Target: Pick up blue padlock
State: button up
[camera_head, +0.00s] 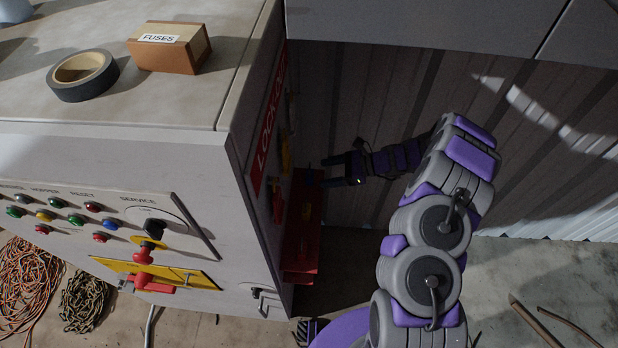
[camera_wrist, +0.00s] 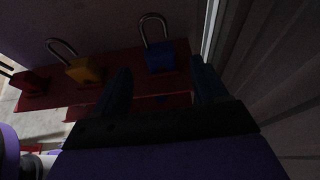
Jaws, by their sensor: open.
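The blue padlock (camera_wrist: 160,58) stands on a red ledge (camera_wrist: 125,62) in the wrist view, its open-looking metal shackle upward. My gripper (camera_wrist: 161,70) is open, with one dark finger on each side of the padlock in the picture. The padlock shows beyond the fingertips; I cannot tell whether they touch it. In the head view my gripper (camera_head: 328,171) reaches toward the cabinet's shaded side, level with the red lockout board. A small dark blue patch (camera_head: 310,178) at its fingertips looks like the padlock.
A yellow padlock (camera_wrist: 85,70) and a red padlock (camera_wrist: 28,82) stand left of the blue one. The grey cabinet (camera_head: 190,160) is close to my gripper. A corrugated wall (camera_head: 345,100) is behind. Tape (camera_head: 83,76) and a fuses box (camera_head: 168,48) lie on the cabinet top.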

aim_at(316, 181)
jog(key=shift+a+f+b, duration=0.7)
jog(key=shift+a+f, duration=0.4)
jog(key=shift+f, duration=0.05)
jog(key=shift+a+f, duration=0.2)
jog(key=shift+a, duration=0.8)
jog(key=shift+c, duration=0.4)
jog(key=shift+w+a, duration=0.1)
jog(key=shift+a, duration=0.05)
jog(key=c, duration=0.3)
jog(key=shift+d, duration=0.4)
jog(key=c, duration=0.5)
jog(key=shift+a, duration=0.1)
grip_shut()
